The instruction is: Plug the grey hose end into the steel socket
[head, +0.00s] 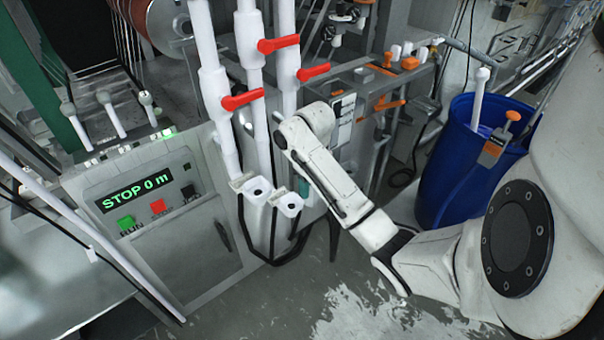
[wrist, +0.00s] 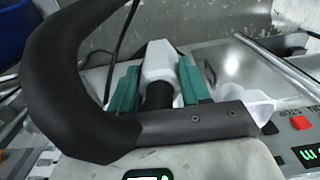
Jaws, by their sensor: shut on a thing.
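My gripper (wrist: 158,78) has two teal fingers, shut on a pale hose end (wrist: 157,60) with a faceted body. A short black length (wrist: 158,97) runs from the hose end toward my wrist. In the head view my gripper is mostly hidden by my arm; a teal bit of it (head: 304,188) shows beside two pale blocks. The left block (head: 254,188) and right block (head: 287,203) have dark round holes on top, and black hoses loop below them. I cannot make out for sure which part is the steel socket.
White vertical pipes with red valve handles (head: 278,44) stand close left of my arm. A grey control cabinet (head: 195,255) with a STOP display (head: 134,190) is at left. A blue barrel (head: 455,165) stands at right. The wet floor (head: 350,310) below is open.

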